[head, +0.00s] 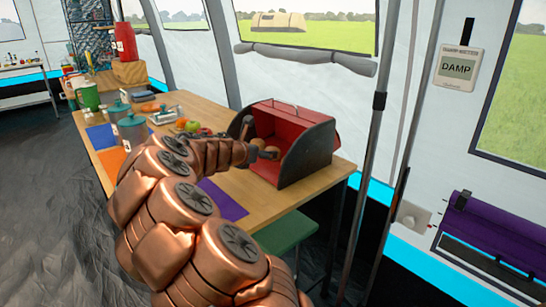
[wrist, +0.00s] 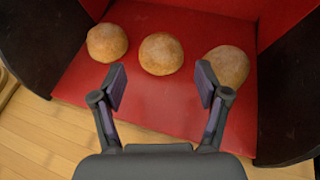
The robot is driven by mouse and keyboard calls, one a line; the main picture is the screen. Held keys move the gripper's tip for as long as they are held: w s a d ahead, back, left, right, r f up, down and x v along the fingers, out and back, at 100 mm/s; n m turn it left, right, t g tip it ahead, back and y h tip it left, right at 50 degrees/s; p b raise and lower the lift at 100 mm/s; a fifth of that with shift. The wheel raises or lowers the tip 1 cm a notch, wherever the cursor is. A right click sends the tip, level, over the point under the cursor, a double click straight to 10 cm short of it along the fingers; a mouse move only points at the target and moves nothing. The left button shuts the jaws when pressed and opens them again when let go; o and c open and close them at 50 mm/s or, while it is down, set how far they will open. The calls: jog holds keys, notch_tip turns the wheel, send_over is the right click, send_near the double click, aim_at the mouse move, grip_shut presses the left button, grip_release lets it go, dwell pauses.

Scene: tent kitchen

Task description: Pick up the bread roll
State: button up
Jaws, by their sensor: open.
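Three round brown bread rolls lie in a row on the red floor of an open-fronted bread box. In the wrist view there is a left roll (wrist: 107,43), a middle roll (wrist: 161,54) and a right roll (wrist: 229,66). The bread box (head: 306,133) has a red inside and dark side walls, and stands on the wooden table. My gripper (wrist: 161,87) is open and empty at the box's front, its fingertips on either side of the space just before the middle roll. The right fingertip is close to the right roll. In the head view my gripper (head: 262,152) partly hides the rolls.
The box's dark side walls (wrist: 291,95) stand at both sides. A green stool (head: 285,232) is below the table's front edge.

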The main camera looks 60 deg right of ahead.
jog(key=b+x, duration=0.1)
jog(key=x, duration=0.1)
jog(key=b+x, duration=0.1)
jog(key=x, duration=0.2)
jog(key=shift+a+f, duration=0.1)
jog(key=shift+f, duration=0.3)
jog(key=shift+d, duration=0.4)
jog(key=c, duration=0.6)
